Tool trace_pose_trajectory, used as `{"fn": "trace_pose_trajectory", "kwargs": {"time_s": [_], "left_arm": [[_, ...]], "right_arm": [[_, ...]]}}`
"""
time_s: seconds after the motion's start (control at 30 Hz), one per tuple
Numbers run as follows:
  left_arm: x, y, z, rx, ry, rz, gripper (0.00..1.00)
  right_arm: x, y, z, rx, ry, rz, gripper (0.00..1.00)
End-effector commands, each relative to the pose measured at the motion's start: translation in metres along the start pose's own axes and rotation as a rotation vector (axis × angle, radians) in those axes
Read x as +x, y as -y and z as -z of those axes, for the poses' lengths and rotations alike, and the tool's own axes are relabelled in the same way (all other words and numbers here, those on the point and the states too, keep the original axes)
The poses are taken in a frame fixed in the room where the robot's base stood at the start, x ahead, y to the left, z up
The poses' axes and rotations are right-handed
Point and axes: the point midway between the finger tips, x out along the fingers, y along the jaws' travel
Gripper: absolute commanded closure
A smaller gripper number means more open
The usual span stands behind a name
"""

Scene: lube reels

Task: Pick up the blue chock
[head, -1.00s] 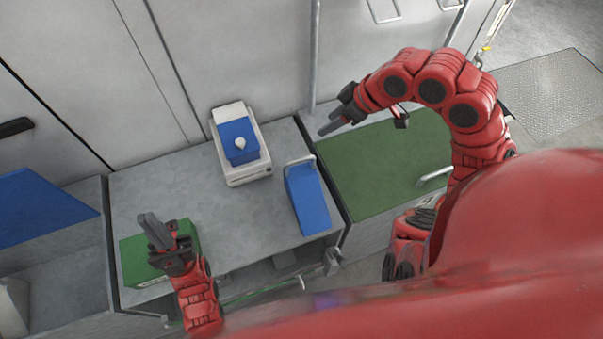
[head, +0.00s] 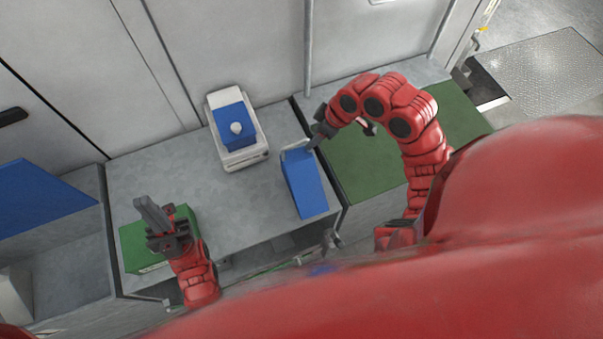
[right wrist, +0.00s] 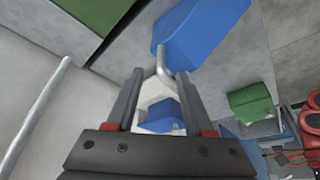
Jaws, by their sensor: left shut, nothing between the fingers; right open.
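The blue chock (head: 306,186), a blue wedge-like block with a pale metal handle (head: 294,148) at its far end, lies on the grey worktop near its right edge. In the right wrist view the chock (right wrist: 200,32) is at the top, its handle showing between the fingertips. My right gripper (head: 314,140) is open just beside the handle; I cannot tell whether it touches it. It also frames the lower middle of the right wrist view (right wrist: 159,82). My left gripper (head: 150,212) is shut and empty, above a green block (head: 134,250) at the worktop's left.
A white device (head: 246,158) with a blue block (head: 233,118) and white knob stands behind the chock, to the left. A green surface (head: 365,165) adjoins the worktop (head: 185,170) on the right. A grey wall (head: 250,45) rises behind. The worktop's middle is clear.

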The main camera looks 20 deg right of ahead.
Motion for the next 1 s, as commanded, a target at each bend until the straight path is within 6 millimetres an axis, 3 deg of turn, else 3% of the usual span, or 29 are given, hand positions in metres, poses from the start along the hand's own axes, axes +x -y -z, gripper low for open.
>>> {"fn": "trace_pose_trajectory", "kwargs": {"time_s": [0.17,0.33,0.63,0.93,1.0], "left_arm": [[0.018,0.001,0.003,0.0,0.0,0.0,1.0],[0.021,0.001,0.003,0.0,0.0,0.0,1.0],[0.021,0.001,0.003,0.0,0.0,0.0,1.0],[0.021,0.001,0.003,0.0,0.0,0.0,1.0],[0.021,0.001,0.004,0.0,0.0,0.0,1.0]], "right_arm": [[0.02,0.003,-0.002,0.001,0.01,0.007,0.47],[0.041,0.003,-0.003,0.001,0.005,0.006,0.47],[0.046,0.001,-0.002,0.0,0.001,0.001,0.47],[0.045,0.001,-0.002,0.0,0.001,0.001,1.0],[0.045,0.001,-0.002,0.0,0.001,0.001,1.0]]}}
